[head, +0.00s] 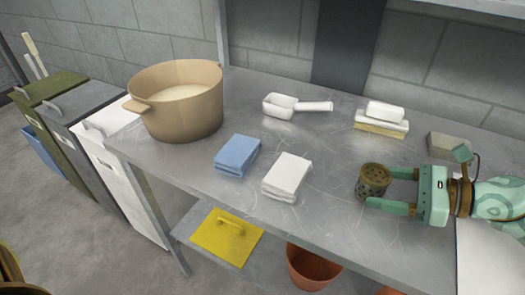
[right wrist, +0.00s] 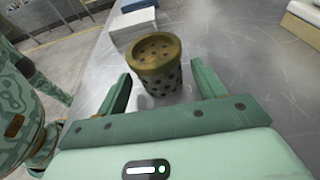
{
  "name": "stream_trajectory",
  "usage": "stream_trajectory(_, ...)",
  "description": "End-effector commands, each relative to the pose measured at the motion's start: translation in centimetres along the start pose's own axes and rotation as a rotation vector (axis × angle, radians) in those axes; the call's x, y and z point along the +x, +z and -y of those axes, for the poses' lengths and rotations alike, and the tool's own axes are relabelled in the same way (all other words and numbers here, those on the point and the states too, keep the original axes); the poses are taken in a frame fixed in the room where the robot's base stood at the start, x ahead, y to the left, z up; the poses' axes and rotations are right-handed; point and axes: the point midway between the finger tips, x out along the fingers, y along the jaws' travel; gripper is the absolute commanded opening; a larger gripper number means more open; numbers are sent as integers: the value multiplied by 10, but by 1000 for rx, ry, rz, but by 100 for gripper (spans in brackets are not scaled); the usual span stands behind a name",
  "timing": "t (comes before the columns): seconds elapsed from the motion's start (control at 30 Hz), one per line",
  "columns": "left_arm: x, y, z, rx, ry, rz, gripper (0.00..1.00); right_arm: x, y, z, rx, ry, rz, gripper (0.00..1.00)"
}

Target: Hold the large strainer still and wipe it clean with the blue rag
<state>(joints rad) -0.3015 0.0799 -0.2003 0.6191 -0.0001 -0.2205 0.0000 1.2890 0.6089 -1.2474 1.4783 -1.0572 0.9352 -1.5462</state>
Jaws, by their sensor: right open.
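In the right wrist view, the strainer (right wrist: 157,66) is just ahead of and between my fingertips. My right gripper (head: 382,188) is open, with one finger on each side near it; I cannot tell whether either finger touches it. The right gripper also shows in the right wrist view (right wrist: 160,83). The blue rag (head: 237,155) lies folded on the table, left of a folded white cloth (head: 287,177). My left gripper is not in view.
A large tan pot (head: 180,112) stands at the table's left end. A white scoop (head: 295,106), a stacked sponge-like block (head: 381,122) and a grey block (head: 449,146) lie along the back. Bins (head: 70,105) stand left of the table.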

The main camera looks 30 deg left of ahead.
Motion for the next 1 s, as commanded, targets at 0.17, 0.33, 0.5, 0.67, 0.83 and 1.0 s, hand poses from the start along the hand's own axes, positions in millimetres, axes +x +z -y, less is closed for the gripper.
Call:
stream_trajectory(0.17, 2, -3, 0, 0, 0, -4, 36, 14, 0, 0, 1, 1, 0, 69)
stream_trajectory(0.33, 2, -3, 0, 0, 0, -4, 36, 16, 0, 0, 1, -1, 0, 69)
stream_trajectory(0.5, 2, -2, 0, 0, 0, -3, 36, 16, 0, 0, 1, -1, 0, 69)
stream_trajectory(0.67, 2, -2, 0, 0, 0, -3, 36, 16, 0, 0, 1, 0, 0, 36)
stream_trajectory(0.83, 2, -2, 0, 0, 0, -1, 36, 16, 0, 0, 1, 0, 0, 36)
stream_trajectory(1.0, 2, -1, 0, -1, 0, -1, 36, 16, 0, 0, 1, 0, 0, 36)
